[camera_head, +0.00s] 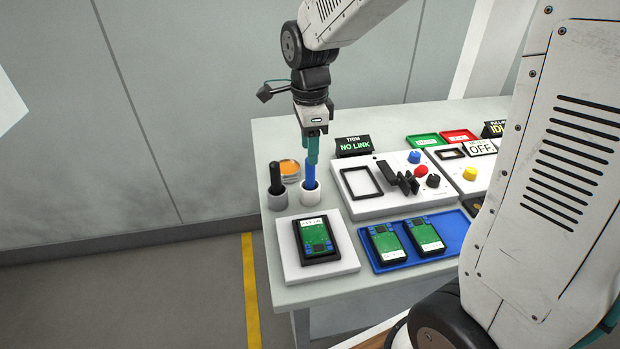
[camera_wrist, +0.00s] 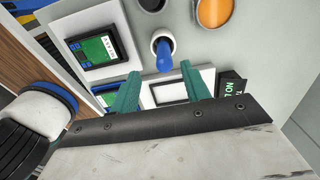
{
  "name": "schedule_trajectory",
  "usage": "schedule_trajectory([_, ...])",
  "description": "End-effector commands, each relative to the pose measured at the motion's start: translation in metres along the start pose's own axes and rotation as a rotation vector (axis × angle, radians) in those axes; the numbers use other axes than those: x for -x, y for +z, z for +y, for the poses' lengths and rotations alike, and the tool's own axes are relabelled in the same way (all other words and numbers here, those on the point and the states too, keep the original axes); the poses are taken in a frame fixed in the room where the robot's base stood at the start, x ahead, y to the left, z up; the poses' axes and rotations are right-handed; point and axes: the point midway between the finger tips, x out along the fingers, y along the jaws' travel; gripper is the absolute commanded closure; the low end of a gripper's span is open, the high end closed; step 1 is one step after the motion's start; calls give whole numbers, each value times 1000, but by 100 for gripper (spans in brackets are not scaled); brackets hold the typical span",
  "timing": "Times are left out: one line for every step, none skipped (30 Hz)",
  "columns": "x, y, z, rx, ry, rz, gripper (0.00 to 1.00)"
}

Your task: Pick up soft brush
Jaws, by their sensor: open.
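A blue handle (camera_head: 310,175) stands upright in a white cup (camera_head: 309,193); a black handle (camera_head: 276,178) stands in a grey cup (camera_head: 278,200) to its left. Which of them is the soft brush I cannot tell, as their lower ends are hidden in the cups. My gripper (camera_head: 312,157) points down right above the blue handle, its teal fingers open. In the wrist view the blue handle (camera_wrist: 163,58) shows near the gap between the fingertips of my gripper (camera_wrist: 160,70). Whether they touch it I cannot tell.
An orange-topped round tin (camera_head: 289,168) stands behind the cups. A white panel (camera_head: 385,203) with a black frame and knobs is to the right. A device sits on a white pad (camera_head: 288,262) in front; two more lie on a blue tray (camera_head: 450,222). A NO LINK sign (camera_head: 354,146) stands behind.

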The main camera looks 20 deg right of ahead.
Motion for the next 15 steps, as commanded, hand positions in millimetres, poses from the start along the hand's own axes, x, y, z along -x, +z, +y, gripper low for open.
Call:
schedule_trajectory([-6,0,0,-6,3,1,53])
schedule_trajectory([-9,0,0,-7,4,1,53])
schedule_trajectory([-14,0,-1,-8,4,1,53])
schedule_trajectory([-17,0,-1,-7,3,1,53])
schedule_trajectory([-20,0,0,-7,4,1,53])
schedule_trajectory([-25,0,-1,-7,4,1,53])
schedule_trajectory([-28,0,-1,-7,3,1,53])
schedule_trajectory([-32,-1,-2,-7,4,1,53])
schedule_trajectory([-37,-1,-2,-6,5,1,53])
schedule_trajectory([-42,-2,-3,-6,4,1,53])
schedule_trajectory([-46,-2,-4,-6,5,1,53])
schedule_trajectory([-53,-2,-6,-6,5,1,53])
schedule_trajectory([-57,-3,-6,-6,5,1,53])
schedule_trajectory([-61,-2,-6,-6,5,1,53])
schedule_trajectory([-66,-2,-6,-6,4,1,53])
